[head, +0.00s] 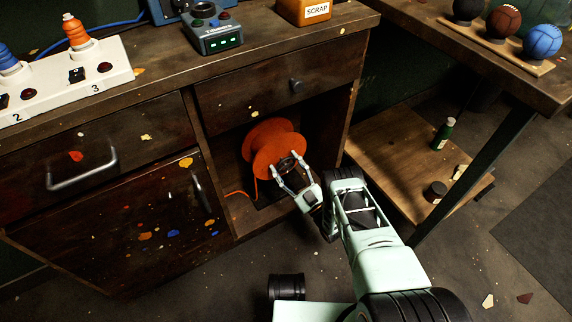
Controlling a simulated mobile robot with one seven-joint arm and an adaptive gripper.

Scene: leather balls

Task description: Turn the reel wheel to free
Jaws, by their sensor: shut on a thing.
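The orange reel (271,139) sits in the open compartment of the wooden workbench, below a drawer. An orange cord (238,195) hangs from it to the left. My gripper (287,168) reaches into the compartment from the right. Its fingers are around a dark round part at the front of the reel, which looks like the wheel (287,164). The gripper is shut on this part. The fingers partly cover the wheel, and I cannot tell its exact turn.
The compartment's right side panel (348,105) stands close to my arm. A lower shelf (405,165) on the right holds a green bottle (444,133) and a dark jar (435,191). Three balls stand on a board at top right. A panel numbered 2 and 3 (62,82) lies on the bench.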

